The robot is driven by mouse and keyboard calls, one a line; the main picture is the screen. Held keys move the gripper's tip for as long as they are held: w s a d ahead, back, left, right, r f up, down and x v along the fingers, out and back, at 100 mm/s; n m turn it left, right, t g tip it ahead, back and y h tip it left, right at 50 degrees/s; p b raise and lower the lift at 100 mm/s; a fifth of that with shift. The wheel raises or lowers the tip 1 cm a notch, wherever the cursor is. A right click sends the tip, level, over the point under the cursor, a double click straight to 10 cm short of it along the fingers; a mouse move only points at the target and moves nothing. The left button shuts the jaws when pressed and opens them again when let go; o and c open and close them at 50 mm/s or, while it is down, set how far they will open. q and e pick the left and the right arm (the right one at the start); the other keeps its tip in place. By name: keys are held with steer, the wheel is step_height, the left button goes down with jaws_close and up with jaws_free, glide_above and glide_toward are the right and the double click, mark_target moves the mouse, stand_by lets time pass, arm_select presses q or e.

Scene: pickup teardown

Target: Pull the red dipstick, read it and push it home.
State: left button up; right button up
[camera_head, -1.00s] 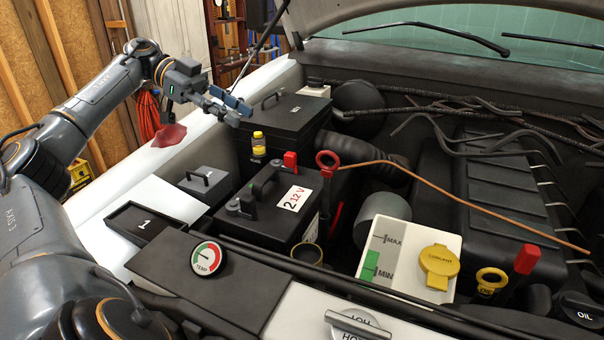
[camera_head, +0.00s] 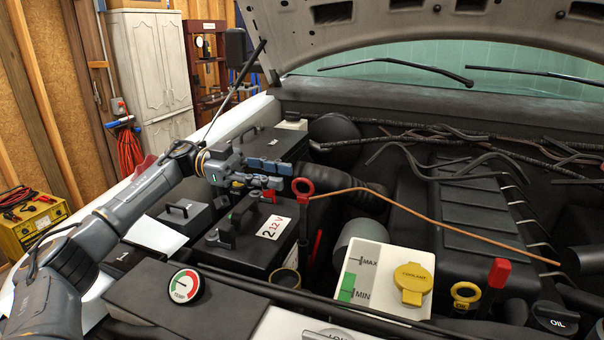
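My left gripper (camera_head: 287,175) reaches in from the left above the battery. Its fingers are apart, point right and end close to the ring's left side, with nothing seen between them. Contact is not clear. My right gripper is out of view.
The battery (camera_head: 255,250) lies below my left gripper. A white coolant tank (camera_head: 367,290) with a yellow cap (camera_head: 412,283), a yellow ring handle (camera_head: 466,295) and a red-topped part (camera_head: 499,272) stand right. Black hoses (camera_head: 450,165) cross the back. The raised hood (camera_head: 400,22) hangs above.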

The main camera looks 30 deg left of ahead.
mark_target(302, 179)
arm_select(q)
steer(key=p+x, duration=0.1)
steer(key=x, duration=0.5)
steer(key=shift+p, duration=0.3)
steer(key=shift+a, duration=0.1)
steer(key=shift+c, duration=0.6)
jaws_close()
